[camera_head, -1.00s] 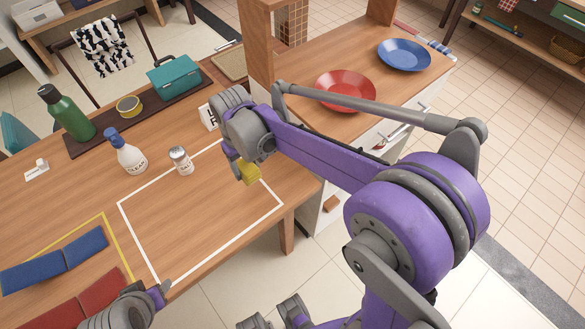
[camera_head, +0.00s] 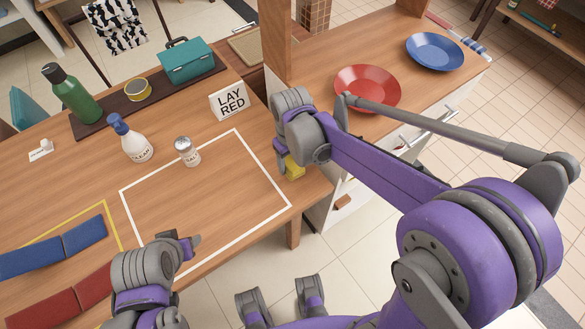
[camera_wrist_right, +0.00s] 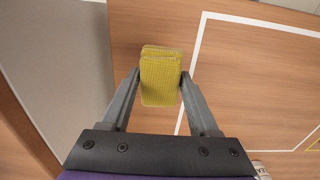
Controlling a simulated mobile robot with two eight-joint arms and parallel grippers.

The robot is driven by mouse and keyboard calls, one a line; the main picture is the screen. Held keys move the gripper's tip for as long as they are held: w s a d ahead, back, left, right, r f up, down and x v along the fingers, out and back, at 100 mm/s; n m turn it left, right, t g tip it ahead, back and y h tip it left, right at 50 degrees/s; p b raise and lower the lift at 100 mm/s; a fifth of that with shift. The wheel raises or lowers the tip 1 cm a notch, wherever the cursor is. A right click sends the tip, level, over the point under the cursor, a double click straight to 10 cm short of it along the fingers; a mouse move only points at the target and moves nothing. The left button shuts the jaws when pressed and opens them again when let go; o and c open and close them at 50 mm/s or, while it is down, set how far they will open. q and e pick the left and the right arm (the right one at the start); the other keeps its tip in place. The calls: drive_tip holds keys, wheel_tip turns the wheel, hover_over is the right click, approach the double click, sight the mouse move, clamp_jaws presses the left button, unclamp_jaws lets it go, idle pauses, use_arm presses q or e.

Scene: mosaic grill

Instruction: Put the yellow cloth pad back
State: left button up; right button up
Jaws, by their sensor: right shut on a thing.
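The yellow cloth pad (camera_wrist_right: 161,80) is held between the fingers of my right gripper (camera_wrist_right: 160,84) in the wrist view. In the head view the pad (camera_head: 293,166) shows just below my right gripper (camera_head: 287,158), near the right end of the wooden table (camera_head: 70,160), to the right of the white outline. I cannot tell whether the pad touches the table. My left gripper (camera_head: 193,242) is at the lower left, by the front part of the white outline (camera_head: 240,239); its fingers are not clear enough to tell open from shut.
A "LAY RED" sign (camera_head: 229,101), a salt shaker (camera_head: 187,152) and a spray bottle (camera_head: 130,139) stand on the table. Blue pads (camera_head: 84,236) and red pads (camera_head: 94,290) lie at the left. Red (camera_head: 367,86) and blue (camera_head: 434,50) plates sit on the counter.

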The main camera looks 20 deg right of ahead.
sight(292, 169)
use_arm(q)
drive_tip(key=shift+f, duration=0.25)
use_arm(e)
drive_tip(key=shift+f, duration=1.95)
use_arm(q)
drive_tip(key=shift+f+b, duration=0.15)
drive_tip(key=shift+b, duration=0.2)
use_arm(e)
drive_tip(key=shift+f, duration=0.15)
drive_tip(key=o, duration=1.3)
